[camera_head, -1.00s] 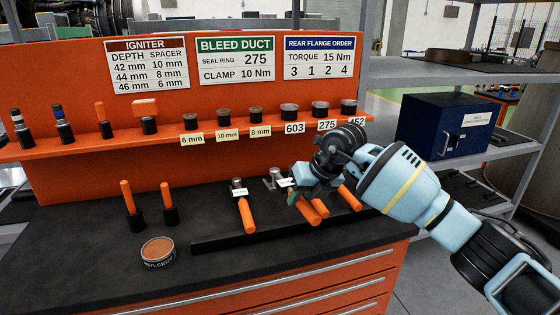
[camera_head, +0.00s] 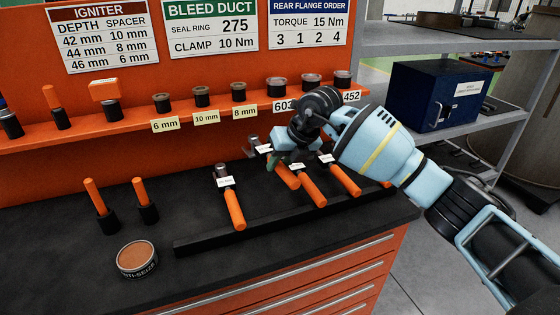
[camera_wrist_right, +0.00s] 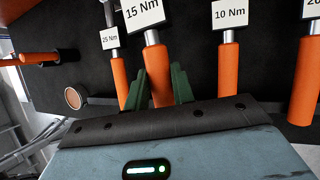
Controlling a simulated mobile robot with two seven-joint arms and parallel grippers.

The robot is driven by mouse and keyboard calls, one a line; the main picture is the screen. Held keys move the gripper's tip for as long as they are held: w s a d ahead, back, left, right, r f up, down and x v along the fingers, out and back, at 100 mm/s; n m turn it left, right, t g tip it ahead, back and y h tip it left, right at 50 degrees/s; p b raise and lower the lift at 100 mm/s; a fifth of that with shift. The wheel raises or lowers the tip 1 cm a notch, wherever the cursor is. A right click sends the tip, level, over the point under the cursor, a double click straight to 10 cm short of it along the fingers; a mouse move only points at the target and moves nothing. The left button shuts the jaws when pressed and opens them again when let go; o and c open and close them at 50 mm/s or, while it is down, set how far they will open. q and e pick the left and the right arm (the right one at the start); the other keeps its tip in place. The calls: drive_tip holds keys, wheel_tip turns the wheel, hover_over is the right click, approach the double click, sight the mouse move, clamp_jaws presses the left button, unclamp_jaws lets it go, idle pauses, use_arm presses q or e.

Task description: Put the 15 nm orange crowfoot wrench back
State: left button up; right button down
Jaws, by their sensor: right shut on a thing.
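My left gripper is not in view.
A black rail (camera_head: 205,246) runs along the bench top below the wrench handles. An anti-seize tin (camera_head: 138,258) and two upright orange-handled tools (camera_head: 95,200) (camera_head: 142,198) stand left. An orange shelf (camera_head: 120,133) with several sockets is behind. A blue box (camera_head: 435,95) stands right.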

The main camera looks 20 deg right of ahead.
drive_tip(key=shift+f+b, duration=0.3)
drive_tip(key=shift+f, duration=2.15)
drive_tip(key=shift+s+f, duration=0.1)
drive_tip(key=shift+f, duration=1.45)
idle(1.5)
drive_tip(key=c, duration=1.1)
unclamp_jaws()
drive_tip(key=v, duration=0.7)
drive_tip(key=shift+s+d+r+p, duration=0.15)
drive_tip(key=shift+s+r+p, duration=0.05)
drive_tip(key=shift+r+p, duration=0.15)
